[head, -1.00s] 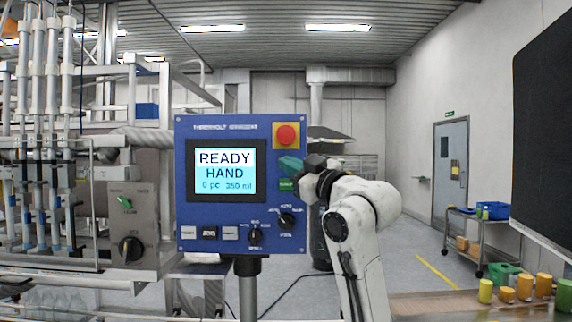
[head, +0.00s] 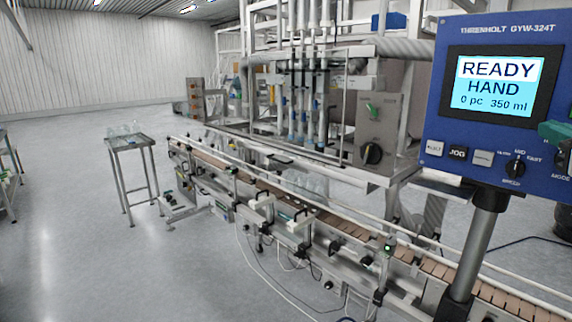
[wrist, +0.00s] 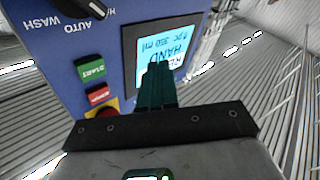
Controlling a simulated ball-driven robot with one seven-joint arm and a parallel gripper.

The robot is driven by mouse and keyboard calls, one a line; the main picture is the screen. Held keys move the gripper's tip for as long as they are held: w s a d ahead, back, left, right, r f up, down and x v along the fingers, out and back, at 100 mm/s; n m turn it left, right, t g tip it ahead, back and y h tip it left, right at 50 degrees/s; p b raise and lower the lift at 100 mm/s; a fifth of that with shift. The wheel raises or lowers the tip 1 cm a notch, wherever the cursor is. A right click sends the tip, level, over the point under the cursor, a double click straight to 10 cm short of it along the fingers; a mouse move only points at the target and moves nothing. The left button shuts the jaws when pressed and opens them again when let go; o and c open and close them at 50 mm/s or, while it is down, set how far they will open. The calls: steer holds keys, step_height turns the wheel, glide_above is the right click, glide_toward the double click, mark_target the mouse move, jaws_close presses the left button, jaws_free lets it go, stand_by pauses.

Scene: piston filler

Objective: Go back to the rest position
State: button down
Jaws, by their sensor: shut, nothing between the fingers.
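The blue control panel (head: 497,85) stands on a post (head: 474,250) at the right of the head view. Its screen (head: 495,83) reads READY, HAND, 0 pc, 350 ml. My gripper's green fingers (head: 556,133) show only at the right edge there, in front of the panel. In the wrist view my gripper (wrist: 158,72) is shut and empty, its fingertips over the lower part of the screen (wrist: 172,45). The green START button (wrist: 90,69) and another, red button (wrist: 98,96) are left of the fingers. I cannot tell how far the fingers are from the panel.
The filling machine (head: 318,100) and its conveyor (head: 300,205) run across the middle. A small metal table (head: 132,142) with clear items stands at the left. The grey floor (head: 70,240) at the front left is clear.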

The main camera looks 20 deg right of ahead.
steer(key=w+a+f+g+y, duration=0.1)
steer(key=a+f+g+y, duration=0.15)
steer(key=a+f, duration=0.65)
steer(key=w+a+f+m+g+y, duration=0.1)
steer(key=a+f+g+y, duration=0.2)
steer(key=f, duration=1.2)
steer(key=w+a+f+g+y, duration=0.1)
steer(key=w+a+f+g, duration=0.1)
steer(key=a+f, duration=0.75)
steer(key=s+a+f+g, duration=0.1)
steer(key=s+a+f, duration=0.15)
steer(key=f, duration=0.25)
steer(key=s+a+f+g+y, duration=0.1)
steer(key=s+a+f+g, duration=0.1)
steer(key=s+f, duration=0.25)
steer(key=s+a+f+g, duration=0.1)
steer(key=s+a+f, duration=0.1)
steer(key=f, duration=0.4)
steer(key=s+a+f+g, duration=0.2)
steer(key=s+f, duration=0.2)
steer(key=s, duration=0.3)
steer(key=s+a+f+n+g, duration=0.1)
steer(key=s+a+f+g, duration=0.1)
steer(key=s, duration=0.6)
steer(key=shift+a+f+g, duration=0.2)
steer(key=shift+f+g, duration=0.55)
steer(key=shift+f, duration=0.15)
